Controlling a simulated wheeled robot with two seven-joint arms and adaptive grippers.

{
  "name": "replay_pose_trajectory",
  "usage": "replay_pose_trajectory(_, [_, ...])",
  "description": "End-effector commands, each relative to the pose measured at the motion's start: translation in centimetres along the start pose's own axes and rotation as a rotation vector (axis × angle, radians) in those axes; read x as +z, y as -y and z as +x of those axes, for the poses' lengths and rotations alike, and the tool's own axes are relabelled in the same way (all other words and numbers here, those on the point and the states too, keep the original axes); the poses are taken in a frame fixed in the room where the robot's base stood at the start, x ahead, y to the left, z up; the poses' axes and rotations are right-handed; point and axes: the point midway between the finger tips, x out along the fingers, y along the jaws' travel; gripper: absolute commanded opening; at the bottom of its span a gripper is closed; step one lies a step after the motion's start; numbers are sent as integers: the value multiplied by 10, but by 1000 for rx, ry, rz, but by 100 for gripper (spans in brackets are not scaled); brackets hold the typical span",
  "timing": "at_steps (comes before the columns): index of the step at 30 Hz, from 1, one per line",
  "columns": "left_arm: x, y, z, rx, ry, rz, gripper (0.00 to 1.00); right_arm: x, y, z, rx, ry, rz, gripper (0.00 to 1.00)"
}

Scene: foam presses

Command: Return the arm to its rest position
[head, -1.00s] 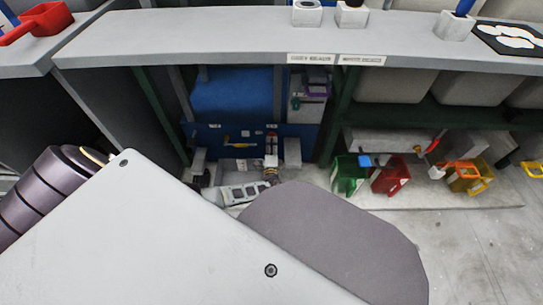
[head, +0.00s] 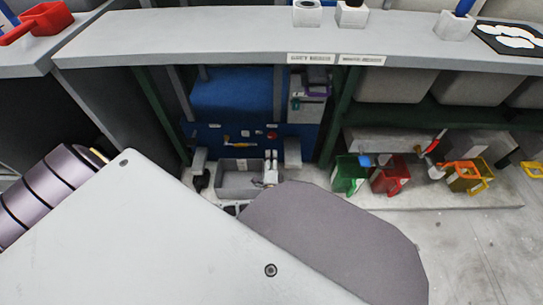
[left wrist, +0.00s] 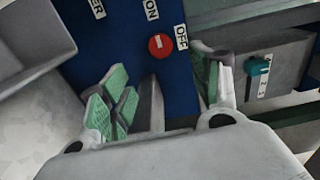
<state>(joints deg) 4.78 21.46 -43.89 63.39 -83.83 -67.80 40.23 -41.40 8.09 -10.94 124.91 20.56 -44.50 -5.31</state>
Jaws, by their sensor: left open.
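My left gripper (left wrist: 165,78) is open in the left wrist view, with green pads on its fingers and nothing between them. It is in front of a blue panel (left wrist: 130,40) with a round red button (left wrist: 161,45) marked OFF. A teal knob (left wrist: 258,65) on a grey box is right of the fingers. My right gripper is not seen.
The blue press (head: 235,95) stands under a grey counter (head: 190,35). A grey tray (head: 238,180) is at its foot. Green (head: 350,174), red (head: 391,177) and yellow (head: 465,176) containers stand on a low shelf to the right. The floor at far right is clear.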

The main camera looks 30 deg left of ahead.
Motion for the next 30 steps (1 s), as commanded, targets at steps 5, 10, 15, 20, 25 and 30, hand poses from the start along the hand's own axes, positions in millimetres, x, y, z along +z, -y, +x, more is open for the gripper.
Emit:
replay_pose_trajectory(5, [0,0,0,0,0,0,63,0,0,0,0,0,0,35])
replay_pose_trajectory(10, [0,0,0,0,0,0,63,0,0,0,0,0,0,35])
replay_pose_trajectory(15, [0,0,0,3,3,-3,63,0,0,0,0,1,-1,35])
replay_pose_trajectory(20, [0,1,-6,26,34,-31,63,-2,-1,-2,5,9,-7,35])
replay_pose_trajectory(25, [1,3,-22,93,110,-99,63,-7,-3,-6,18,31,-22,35])
replay_pose_trajectory(30, [5,5,-43,195,214,-188,63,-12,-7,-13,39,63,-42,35])
